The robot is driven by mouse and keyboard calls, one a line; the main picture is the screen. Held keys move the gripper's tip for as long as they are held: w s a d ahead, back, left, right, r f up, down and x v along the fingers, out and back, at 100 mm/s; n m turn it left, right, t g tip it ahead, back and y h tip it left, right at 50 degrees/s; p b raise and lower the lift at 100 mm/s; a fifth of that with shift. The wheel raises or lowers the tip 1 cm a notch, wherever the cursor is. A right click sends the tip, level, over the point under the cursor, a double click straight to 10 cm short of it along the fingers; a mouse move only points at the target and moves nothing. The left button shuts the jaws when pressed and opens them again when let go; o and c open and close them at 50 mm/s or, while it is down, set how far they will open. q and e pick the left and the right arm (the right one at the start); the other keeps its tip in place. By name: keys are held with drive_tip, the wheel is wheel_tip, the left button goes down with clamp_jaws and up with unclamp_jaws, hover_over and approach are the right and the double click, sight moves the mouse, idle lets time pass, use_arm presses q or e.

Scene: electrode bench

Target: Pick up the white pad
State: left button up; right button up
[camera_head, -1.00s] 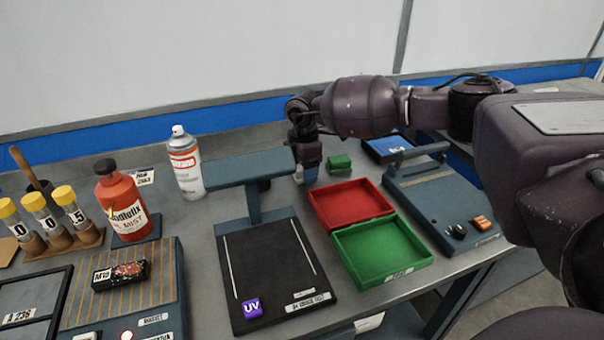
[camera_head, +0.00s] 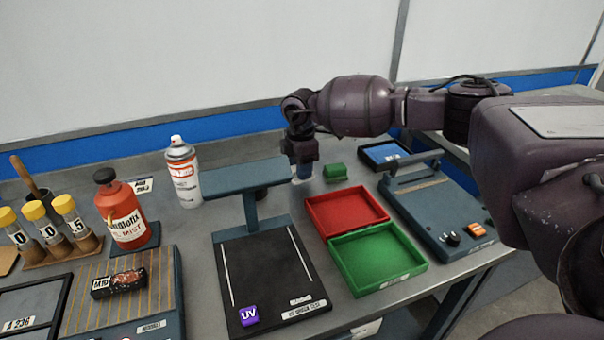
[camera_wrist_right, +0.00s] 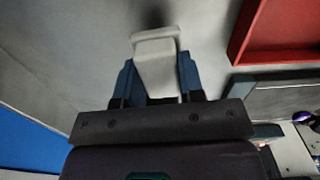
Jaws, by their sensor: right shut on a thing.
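The white pad (camera_wrist_right: 156,58) is between the two blue fingers of my right gripper (camera_wrist_right: 157,80) in the right wrist view. The fingers are shut on it, and its wider end sticks out past the fingertips. In the head view my right gripper (camera_head: 304,172) points down over the bench, behind the red tray and right of the lamp-like stand. There the pad is mostly hidden by the gripper. I cannot tell how far the pad is from the bench top. My left gripper is not in view.
A red tray (camera_head: 318,226) and a green tray (camera_head: 352,282) lie in front of my right gripper. A small green block (camera_head: 335,171) is close to its right. A blue-grey stand (camera_head: 243,178), a spray can (camera_head: 184,172) and a red bottle (camera_head: 124,212) are to the left.

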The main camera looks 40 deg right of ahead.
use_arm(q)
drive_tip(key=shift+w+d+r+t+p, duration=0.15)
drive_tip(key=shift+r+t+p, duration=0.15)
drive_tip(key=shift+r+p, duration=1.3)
use_arm(e)
wheel_tip(320, 180, up, 18)
drive_tip(key=shift+f, duration=0.2)
